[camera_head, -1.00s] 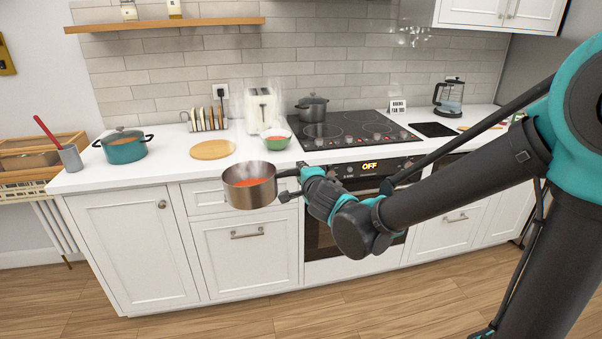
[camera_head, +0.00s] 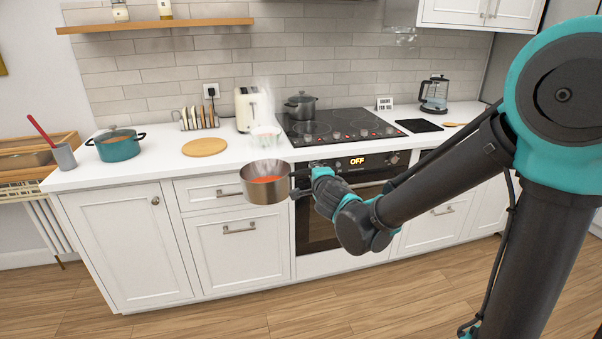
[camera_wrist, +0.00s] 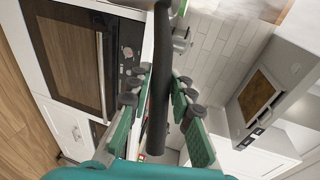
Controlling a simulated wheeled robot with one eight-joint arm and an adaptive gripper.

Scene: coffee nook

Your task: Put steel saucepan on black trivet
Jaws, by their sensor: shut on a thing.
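The steel saucepan (camera_head: 267,190) holds something orange-red and hangs roughly level in front of the counter edge, above the floor. My gripper (camera_head: 312,178) is shut on its dark handle, to the right of the pan body. In the wrist view my gripper's fingers (camera_wrist: 156,100) lie on both sides of the black handle (camera_wrist: 159,95). The black trivet (camera_head: 419,126) appears to be the flat dark square on the counter, right of the cooktop, with nothing on it. The pan is well to its left.
A toaster (camera_head: 252,108), a bowl (camera_head: 264,136), a round wooden board (camera_head: 204,147) and a teal pot (camera_head: 118,147) stand left.

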